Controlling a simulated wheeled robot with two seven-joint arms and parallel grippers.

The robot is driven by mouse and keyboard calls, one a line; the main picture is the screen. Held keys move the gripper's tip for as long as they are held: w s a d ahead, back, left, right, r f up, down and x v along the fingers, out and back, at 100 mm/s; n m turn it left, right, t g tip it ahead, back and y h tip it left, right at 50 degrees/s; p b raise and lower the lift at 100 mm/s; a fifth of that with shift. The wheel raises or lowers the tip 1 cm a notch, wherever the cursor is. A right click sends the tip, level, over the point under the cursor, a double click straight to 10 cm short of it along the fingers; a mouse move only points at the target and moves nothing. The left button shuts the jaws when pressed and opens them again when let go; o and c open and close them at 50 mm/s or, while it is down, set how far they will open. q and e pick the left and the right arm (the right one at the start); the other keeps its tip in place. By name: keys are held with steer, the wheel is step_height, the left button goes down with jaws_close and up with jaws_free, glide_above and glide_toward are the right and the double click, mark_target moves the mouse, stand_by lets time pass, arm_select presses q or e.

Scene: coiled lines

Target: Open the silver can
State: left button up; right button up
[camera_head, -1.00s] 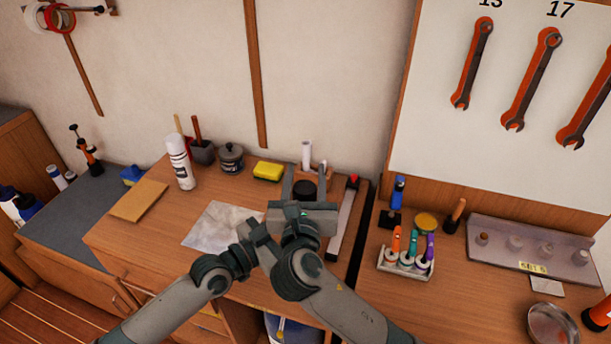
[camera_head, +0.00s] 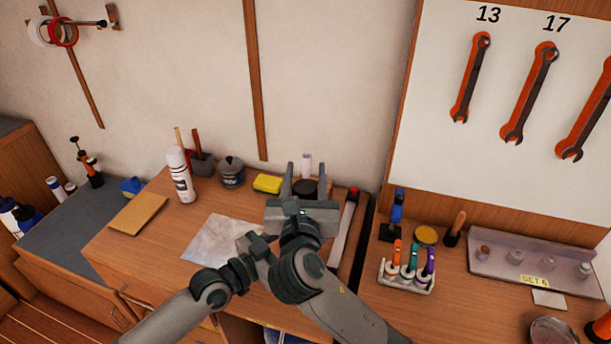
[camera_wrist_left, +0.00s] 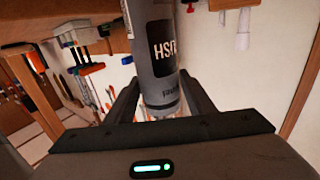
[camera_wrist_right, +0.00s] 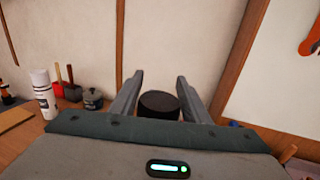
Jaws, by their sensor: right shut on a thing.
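A silver-grey can (camera_wrist_left: 160,60) with a dark label shows close up in the left wrist view, in line with the fingers of my left gripper (camera_wrist_left: 160,95). My right gripper (camera_head: 304,180) is over the back of the bench, shut on a dark round piece (camera_head: 305,188). This piece also shows between its fingers in the right wrist view (camera_wrist_right: 159,103); its lower part is hidden by the palm. Whether it belongs to the can is not clear.
A white spray can (camera_head: 181,175), a grey lidded pot (camera_head: 231,172) and a yellow sponge (camera_head: 267,183) stand left along the wall. A grey sheet (camera_head: 222,241) lies in front. A holder with coloured tools (camera_head: 407,276) stands to the right.

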mark_target(305, 189)
arm_select(q)
steer(key=shift+o, duration=1.1)
arm_select(e)
steer(key=shift+f, duration=0.25)
step_height(305, 189, down, 3)
steer(key=b, duration=0.4)
steer(key=shift+f, duration=0.15)
arm_select(q)
steer(key=v, duration=1.2)
arm_select(e)
steer(key=shift+f, duration=0.1)
